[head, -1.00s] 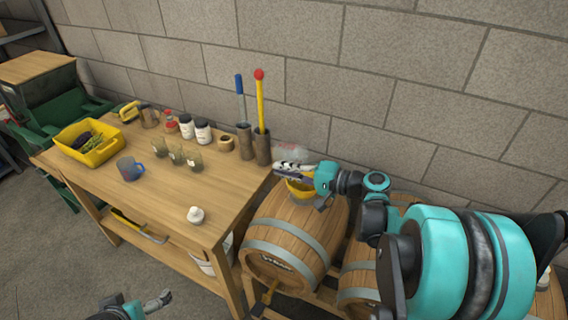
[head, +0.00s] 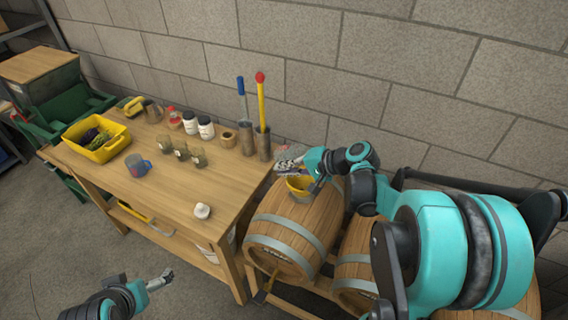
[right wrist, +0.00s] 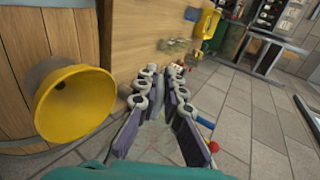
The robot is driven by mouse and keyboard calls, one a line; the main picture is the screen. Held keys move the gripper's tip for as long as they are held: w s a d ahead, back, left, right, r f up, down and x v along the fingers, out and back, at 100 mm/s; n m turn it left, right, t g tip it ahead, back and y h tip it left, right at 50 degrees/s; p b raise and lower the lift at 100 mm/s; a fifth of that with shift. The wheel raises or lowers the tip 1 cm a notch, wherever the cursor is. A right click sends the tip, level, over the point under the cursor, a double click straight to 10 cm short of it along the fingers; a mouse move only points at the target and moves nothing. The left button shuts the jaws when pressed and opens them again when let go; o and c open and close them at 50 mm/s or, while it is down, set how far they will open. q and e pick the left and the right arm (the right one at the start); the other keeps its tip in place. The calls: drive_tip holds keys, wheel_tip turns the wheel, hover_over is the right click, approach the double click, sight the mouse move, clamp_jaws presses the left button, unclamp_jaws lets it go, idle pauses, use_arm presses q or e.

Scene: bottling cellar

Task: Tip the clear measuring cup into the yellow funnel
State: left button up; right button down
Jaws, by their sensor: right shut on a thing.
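The yellow funnel (head: 300,187) sits on top of the barrel nearest the table. In the right wrist view its wide mouth (right wrist: 75,106) shows at the left, beside my fingers. My right gripper (head: 290,166) is just above and behind the funnel in the head view. It is shut on the clear measuring cup (head: 291,151), which shows only as a faint see-through shape; its tilt and contents are hard to tell. In the right wrist view the fingers (right wrist: 163,95) reach forward. My left gripper (head: 165,276) is low in front of the table, apparently empty, its jaw gap unclear.
The wooden table (head: 160,205) holds a yellow bin (head: 118,146), a blue-grey mug (head: 138,166), several glasses and jars, and a white item (head: 202,211). Two upright tubes (head: 263,143) with long-handled tools stand near the barrel (head: 290,238). A block wall is close behind.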

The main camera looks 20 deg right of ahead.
drive_tip(key=shift+r+g+h+p, duration=0.55)
drive_tip(key=shift+g+h+p, duration=0.35)
drive_tip(key=shift+p, duration=0.8)
drive_tip(key=g+h+p, duration=0.1)
drive_tip(key=r+g+h+p, duration=0.1)
drive_tip(key=p, duration=0.1)
drive_tip(key=shift+g, duration=0.4)
drive_tip(key=g+h+p, duration=0.2)
drive_tip(key=shift+w+a+r+g, duration=0.1)
drive_tip(key=shift+w+r+g, duration=0.05)
drive_tip(key=shift+r+g, duration=0.2)
drive_tip(key=shift+r+g+h+p, duration=0.1)
drive_tip(key=shift+g+h+p, duration=0.2)
drive_tip(key=shift+g+h, duration=0.5)
drive_tip(key=shift+g, duration=0.05)
drive_tip(key=shift+s, duration=0.2)
drive_tip(key=shift+w, duration=0.1)
